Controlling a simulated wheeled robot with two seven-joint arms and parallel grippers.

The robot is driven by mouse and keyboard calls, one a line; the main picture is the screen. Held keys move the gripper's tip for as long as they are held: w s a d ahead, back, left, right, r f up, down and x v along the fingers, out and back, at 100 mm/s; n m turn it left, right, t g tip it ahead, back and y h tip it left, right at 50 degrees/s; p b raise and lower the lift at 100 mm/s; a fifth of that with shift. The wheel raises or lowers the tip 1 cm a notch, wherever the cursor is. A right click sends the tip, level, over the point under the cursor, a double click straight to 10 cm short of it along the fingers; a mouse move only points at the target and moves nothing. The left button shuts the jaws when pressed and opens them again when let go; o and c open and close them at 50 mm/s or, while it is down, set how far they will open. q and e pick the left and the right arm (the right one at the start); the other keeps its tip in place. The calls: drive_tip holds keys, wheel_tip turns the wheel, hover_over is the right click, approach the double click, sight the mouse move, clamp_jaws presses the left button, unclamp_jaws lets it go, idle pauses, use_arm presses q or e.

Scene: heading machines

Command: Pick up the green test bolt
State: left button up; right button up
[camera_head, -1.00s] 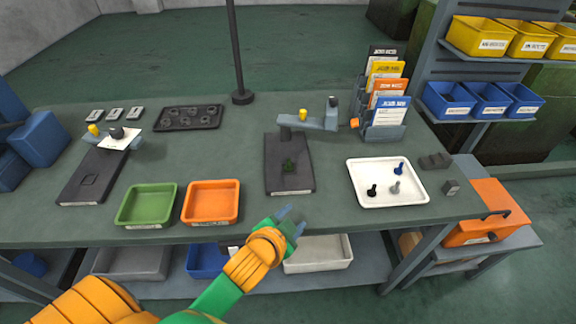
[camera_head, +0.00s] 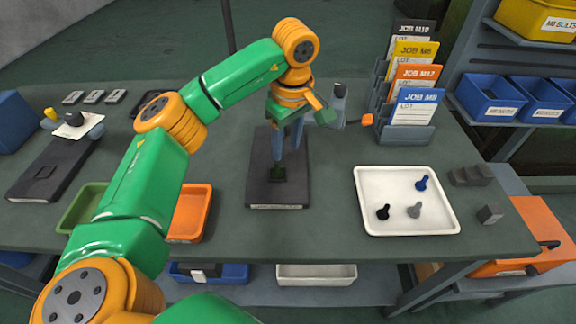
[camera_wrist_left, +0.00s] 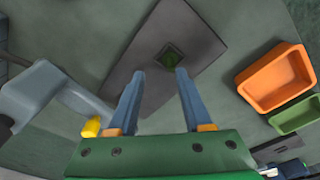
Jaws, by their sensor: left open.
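The green test bolt (camera_head: 278,169) stands in a dark socket on the black plate (camera_head: 262,192) of the middle machine. In the left wrist view the bolt (camera_wrist_left: 171,59) shows small and dark green on its square socket, just beyond the fingertips. My left gripper (camera_head: 287,152) points down over the plate, close to the bolt. In the wrist view its two blue-grey fingers (camera_wrist_left: 160,76) are apart with nothing between them. The fingers partly cover the bolt in the head view, so I cannot tell whether they touch it. My right gripper is not in view.
A white tray (camera_head: 375,222) with black, grey and blue bolts lies to the right. An orange bin (camera_head: 190,213) and a green bin (camera_head: 83,205) stand left, partly behind my arm. The machine's grey arm (camera_wrist_left: 48,95) is near the gripper. A card rack (camera_head: 405,130) stands back right.

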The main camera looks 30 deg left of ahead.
sight(277, 169)
use_arm(q)
drive_tip(key=shift+s+a+f+y, duration=0.3)
drive_tip(key=shift+s+a+f, duration=0.15)
drive_tip(key=shift+s+a, duration=0.25)
drive_tip(key=f, duration=0.3)
drive_tip(key=f+p, duration=0.1)
drive_tip(key=f, duration=0.1)
drive_tip(key=shift+w+a+f, duration=0.1)
drive_tip(key=shift+w+a, duration=0.05)
drive_tip(key=shift+a, duration=0.15)
drive_tip(key=shift+d, duration=0.1)
clamp_jaws()
